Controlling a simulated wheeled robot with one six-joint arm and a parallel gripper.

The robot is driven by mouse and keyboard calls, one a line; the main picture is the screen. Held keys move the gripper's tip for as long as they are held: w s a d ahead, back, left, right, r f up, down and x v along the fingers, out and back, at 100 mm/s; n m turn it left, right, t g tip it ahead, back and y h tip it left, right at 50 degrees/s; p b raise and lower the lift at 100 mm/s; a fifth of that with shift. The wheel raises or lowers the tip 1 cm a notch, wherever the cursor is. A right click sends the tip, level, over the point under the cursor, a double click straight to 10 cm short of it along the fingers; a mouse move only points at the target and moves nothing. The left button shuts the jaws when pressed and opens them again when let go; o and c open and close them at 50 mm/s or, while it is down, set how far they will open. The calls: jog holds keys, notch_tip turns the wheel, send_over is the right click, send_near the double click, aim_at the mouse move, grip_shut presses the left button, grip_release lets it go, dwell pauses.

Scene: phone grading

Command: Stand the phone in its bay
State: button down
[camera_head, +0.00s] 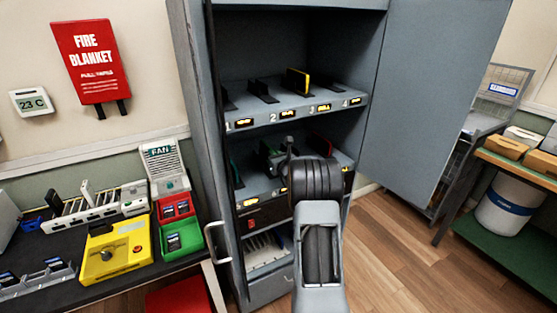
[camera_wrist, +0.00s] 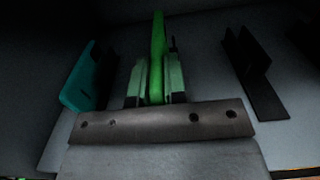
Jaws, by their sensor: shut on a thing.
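A bright green phone (camera_wrist: 158,38) stands on edge between the fingers of my gripper (camera_wrist: 158,78) in the wrist view. My gripper is shut on it, over a shelf inside the cabinet. A thin dark piece shows just right of the phone, perhaps part of a bay; whether the phone sits in a bay or touches the shelf I cannot tell. An empty black bay (camera_wrist: 252,75) stands to the right. A teal phone (camera_wrist: 82,78) leans in a bay to the left. In the head view my arm hides most of the green phone and the middle of the lower shelf.
The grey cabinet's door (camera_head: 430,90) stands open to the right. The upper shelf (camera_head: 275,112) has numbered bays, with a yellow phone (camera_head: 298,82) in one. A red phone (camera_head: 322,145) is at the lower shelf's right.

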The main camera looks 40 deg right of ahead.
jog(key=shift+w+d+f+b, duration=0.15)
jog(key=shift+w+b, duration=0.15)
jog(key=shift+w, duration=0.85)
jog(key=shift+w+d+r+b, duration=0.15)
jog(key=shift+w+b, duration=0.15)
jog(key=shift+w, duration=0.85)
jog(key=shift+f, duration=0.1)
jog(key=shift+s+b, duration=0.1)
jog(key=shift+b, duration=0.4)
jog(key=shift+f+b, duration=2.2)
jog(key=shift+b, duration=0.7)
jog(key=c, duration=1.1)
grip_release()
jog(key=shift+f, duration=0.1)
jog(key=s+a+b, duration=0.1)
jog(key=s+a, duration=0.1)
jog(key=s, duration=1.1)
jog(key=shift+s+b, duration=0.35)
jog(key=shift+b, duration=0.05)
